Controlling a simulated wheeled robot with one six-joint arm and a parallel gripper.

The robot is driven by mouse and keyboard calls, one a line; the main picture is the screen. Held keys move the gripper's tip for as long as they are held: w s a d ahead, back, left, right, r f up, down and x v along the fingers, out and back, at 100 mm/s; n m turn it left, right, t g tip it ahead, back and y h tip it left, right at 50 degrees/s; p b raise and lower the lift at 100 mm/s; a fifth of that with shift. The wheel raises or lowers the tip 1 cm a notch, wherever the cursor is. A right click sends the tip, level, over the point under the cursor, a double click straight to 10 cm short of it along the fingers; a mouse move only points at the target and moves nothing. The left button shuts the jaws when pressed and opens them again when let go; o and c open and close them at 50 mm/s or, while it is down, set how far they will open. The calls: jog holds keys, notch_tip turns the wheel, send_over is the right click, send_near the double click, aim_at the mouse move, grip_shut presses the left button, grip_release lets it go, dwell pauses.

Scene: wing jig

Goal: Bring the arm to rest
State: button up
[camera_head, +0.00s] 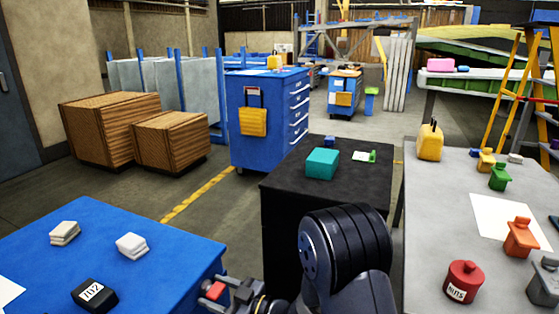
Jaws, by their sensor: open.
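My gripper (232,291) shows at the bottom middle of the head view, beside the right edge of the blue table. It is open, and I see nothing held in it, though its lower part is cut off by the frame. My dark arm link (345,250) rises to its right, in front of the black cabinet.
The blue table (190,255) at left bears folded white cloths (131,246) and a black box (95,295). The black cabinet (285,185) bears a teal box (322,163). The grey table (425,240) at right bears a red can (463,282) and several coloured pieces.

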jog(key=n, duration=0.3)
jog(key=n+p, duration=0.1)
jog(key=n, duration=0.2)
jog(key=shift+w+r+n+p, duration=0.1)
jog(key=shift+n+p, duration=0.25)
jog(key=shift+n, duration=0.05)
jog(key=s+d+m+t+h, duration=0.1)
jog(key=s+d, duration=0.3)
jog(key=d, duration=0.6)
jog(key=shift+d+f+h+b, duration=0.2)
jog(key=shift+f+h+b, duration=0.1)
jog(key=shift+b, duration=0.15)
